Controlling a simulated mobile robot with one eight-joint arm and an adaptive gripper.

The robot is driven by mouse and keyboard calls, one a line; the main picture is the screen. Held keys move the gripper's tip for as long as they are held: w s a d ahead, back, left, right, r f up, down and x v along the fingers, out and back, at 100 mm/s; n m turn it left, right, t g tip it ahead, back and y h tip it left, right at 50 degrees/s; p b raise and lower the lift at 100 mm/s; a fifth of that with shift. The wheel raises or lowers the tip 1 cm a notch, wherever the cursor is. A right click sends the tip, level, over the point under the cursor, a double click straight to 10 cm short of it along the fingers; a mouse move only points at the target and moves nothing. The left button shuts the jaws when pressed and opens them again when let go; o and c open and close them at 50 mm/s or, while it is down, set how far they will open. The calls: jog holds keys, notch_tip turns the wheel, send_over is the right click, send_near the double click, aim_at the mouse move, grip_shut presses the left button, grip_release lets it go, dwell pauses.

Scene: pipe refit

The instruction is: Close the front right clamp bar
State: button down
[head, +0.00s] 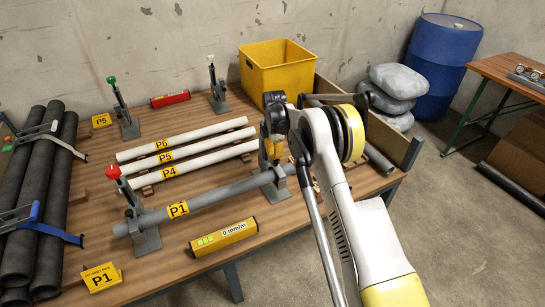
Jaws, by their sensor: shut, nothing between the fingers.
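The front right clamp (279,188) is a grey stand near the table's front edge, around the right end of the grey pipe labelled P1 (215,200). My gripper (271,153) is directly above this clamp, pointing down, with its fingers shut and empty. It covers the upper part of the clamp, so I cannot tell how far the bar is lowered or whether the fingers touch it. Some yellow shows between gripper and clamp; I cannot tell which part it belongs to.
The front left clamp (144,232) has a raised red-tipped bar. Two rear clamps stand behind white pipes (190,152). A yellow bin (278,68) is at the back. A yellow level (223,234) lies in front of the P1 pipe. Dark pipes (40,200) fill the left.

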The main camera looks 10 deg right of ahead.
notch_tip(320, 180, up, 12)
jog(key=f, duration=0.1)
notch_tip(320, 180, up, 13)
jog(key=m+t, duration=0.2)
jog(key=m, duration=0.3)
send_over(273, 163)
jog(key=s, duration=0.7)
jog(key=s+d+r+m+t, duration=0.2)
jog(key=s+r+m, duration=0.5)
jog(key=s, duration=0.6)
jog(key=s+f+m+t, duration=0.1)
jog(key=s+m, duration=0.3)
jog(key=s, duration=0.7)
jog(key=s+f+m+t, duration=0.1)
jog(key=s+m, duration=0.4)
jog(key=s, duration=0.6)
jog(key=shift+s+f+t, duration=0.3)
jog(key=shift+f, duration=0.45)
jog(key=shift+d, duration=0.1)
